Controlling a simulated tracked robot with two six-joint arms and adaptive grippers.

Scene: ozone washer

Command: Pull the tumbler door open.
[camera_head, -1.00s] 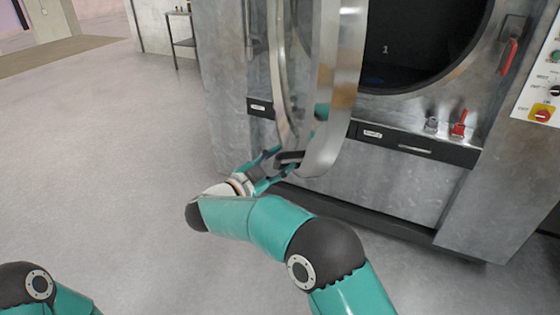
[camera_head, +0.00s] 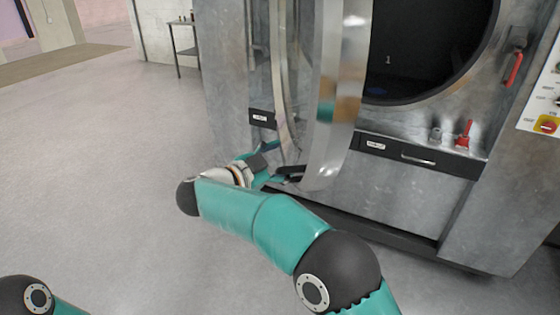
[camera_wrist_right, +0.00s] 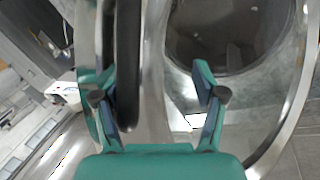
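The tumbler door (camera_head: 342,95) is a thick round metal ring with a glass centre. It stands swung out to the left of the dark drum opening (camera_head: 430,45), nearly edge-on in the head view. My right gripper (camera_head: 274,166) is at the door's lower left edge, its fingers spread. In the right wrist view the fingers (camera_wrist_right: 160,98) are wide apart, with the metal door rim (camera_wrist_right: 152,60) showing between them. I cannot tell whether either finger touches the rim. My left gripper is out of view.
The machine front has a red handle (camera_head: 514,68), a red lever (camera_head: 465,134) and a control panel (camera_head: 545,105) at the right. Grey floor (camera_head: 110,150) lies open to the left. A small table (camera_head: 182,38) stands at the back.

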